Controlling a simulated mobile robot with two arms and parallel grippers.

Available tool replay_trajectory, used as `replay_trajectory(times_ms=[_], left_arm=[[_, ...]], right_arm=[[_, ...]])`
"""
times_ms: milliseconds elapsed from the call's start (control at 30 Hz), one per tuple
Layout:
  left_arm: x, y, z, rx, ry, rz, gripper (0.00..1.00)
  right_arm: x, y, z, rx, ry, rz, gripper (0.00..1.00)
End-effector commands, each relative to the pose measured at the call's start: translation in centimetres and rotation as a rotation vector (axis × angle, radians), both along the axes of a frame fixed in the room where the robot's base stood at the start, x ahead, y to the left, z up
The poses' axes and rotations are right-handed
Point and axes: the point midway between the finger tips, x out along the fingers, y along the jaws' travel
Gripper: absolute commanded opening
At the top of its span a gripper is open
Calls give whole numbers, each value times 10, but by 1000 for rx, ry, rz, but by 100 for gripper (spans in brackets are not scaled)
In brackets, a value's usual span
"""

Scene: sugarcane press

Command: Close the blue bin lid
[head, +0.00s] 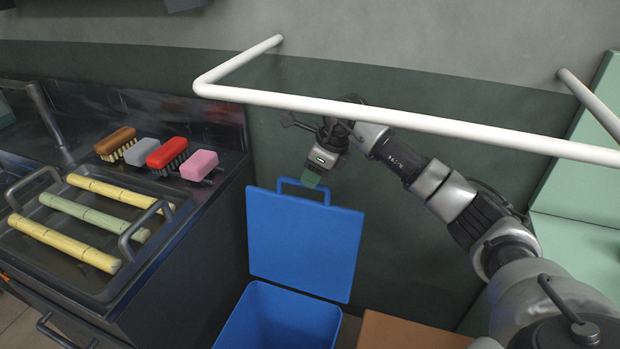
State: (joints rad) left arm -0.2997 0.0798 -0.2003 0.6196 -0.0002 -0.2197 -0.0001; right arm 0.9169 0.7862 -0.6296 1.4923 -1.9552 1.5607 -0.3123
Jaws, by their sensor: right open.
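The blue bin (268,322) stands on the floor at the bottom middle of the head view, between the dark counter and a brown box. Its blue lid (305,243) is open and stands upright behind the bin mouth, with a loop handle on its top edge. My right gripper (312,181) is just above the lid's top edge, at the handle. My left gripper is not in view.
A white rail (400,117) crosses in front of my right arm. The dark counter (175,245) at left holds a tray (75,280) with cane pieces, and several brushes (167,153). A brown box (405,331) is right of the bin. A pale green bench (575,245) stands at right.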

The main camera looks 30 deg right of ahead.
Motion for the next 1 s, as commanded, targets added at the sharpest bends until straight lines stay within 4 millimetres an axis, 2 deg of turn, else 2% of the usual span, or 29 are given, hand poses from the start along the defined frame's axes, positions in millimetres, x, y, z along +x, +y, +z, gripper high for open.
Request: replay_trajectory(times_ms=[100,200,533,800,1000], left_arm=[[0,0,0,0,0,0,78],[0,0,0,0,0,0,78],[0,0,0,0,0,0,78],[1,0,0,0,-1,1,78],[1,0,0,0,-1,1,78]], right_arm=[[4,4,-14,2,2,1,42],[6,6,-20,1,0,0,42],[7,7,-23,1,0,0,42],[7,7,-23,1,0,0,1],[7,7,-23,1,0,0,0]])
